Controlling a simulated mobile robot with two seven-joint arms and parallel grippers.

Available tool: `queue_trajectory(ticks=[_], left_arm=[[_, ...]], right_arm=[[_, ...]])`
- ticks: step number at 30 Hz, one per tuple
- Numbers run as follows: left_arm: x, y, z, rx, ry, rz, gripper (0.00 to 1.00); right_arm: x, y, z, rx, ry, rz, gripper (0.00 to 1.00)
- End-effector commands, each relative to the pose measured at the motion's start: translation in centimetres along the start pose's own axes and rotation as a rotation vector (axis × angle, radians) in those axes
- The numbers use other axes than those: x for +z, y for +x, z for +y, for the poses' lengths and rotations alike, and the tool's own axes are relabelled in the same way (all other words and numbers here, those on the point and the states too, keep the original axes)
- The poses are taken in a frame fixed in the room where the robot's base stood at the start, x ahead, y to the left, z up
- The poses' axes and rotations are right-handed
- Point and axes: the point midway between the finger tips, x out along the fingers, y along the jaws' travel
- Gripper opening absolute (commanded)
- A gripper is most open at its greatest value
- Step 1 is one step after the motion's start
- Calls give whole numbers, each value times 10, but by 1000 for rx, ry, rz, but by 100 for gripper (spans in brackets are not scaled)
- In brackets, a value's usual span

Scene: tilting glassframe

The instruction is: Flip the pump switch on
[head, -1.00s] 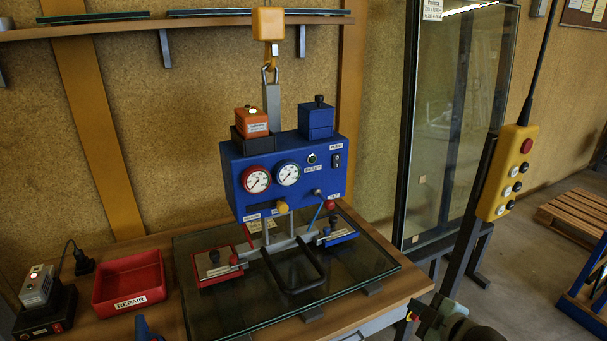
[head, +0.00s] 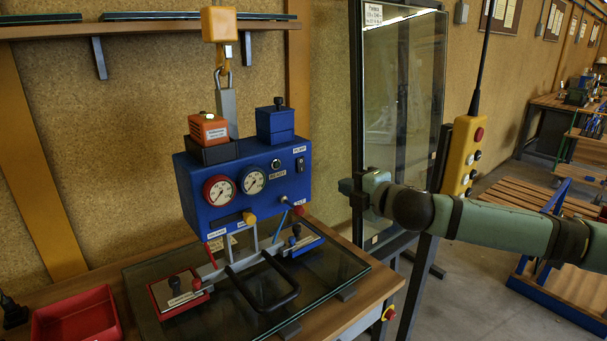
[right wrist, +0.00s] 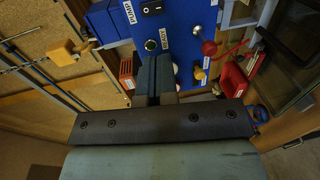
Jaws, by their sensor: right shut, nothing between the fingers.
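The pump switch (head: 299,164) is a small black rocker on the right part of the blue control box (head: 222,225), below a PUMP label (head: 299,150). It also shows at the top of the right wrist view (right wrist: 151,9), above the READY lamp. My right gripper (head: 347,187) is to the right of the box, apart from it in the head view. Its fingers (right wrist: 156,76) are shut and empty, and point toward the box front in the right wrist view. The rocker's position is too small to tell. My left gripper is out of view.
The box hangs from a yellow hoist hook (head: 219,25) above a glass pane on the bench. A black handle (head: 290,300) and lever pads stick out below. A yellow pendant (head: 463,155) hangs behind my right arm. A red tray (head: 78,318) sits at the lower left.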

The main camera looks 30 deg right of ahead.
Motion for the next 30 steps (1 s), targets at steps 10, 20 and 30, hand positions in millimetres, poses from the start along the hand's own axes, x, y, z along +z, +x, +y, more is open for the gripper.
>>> queue_trajectory(ticks=[10,20,30], left_arm=[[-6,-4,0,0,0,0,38],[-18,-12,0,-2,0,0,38],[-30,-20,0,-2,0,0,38]], right_arm=[[1,14,2,2,6,-2,0],[0,66,3,2,8,0,0],[0,126,2,0,4,-1,0]])
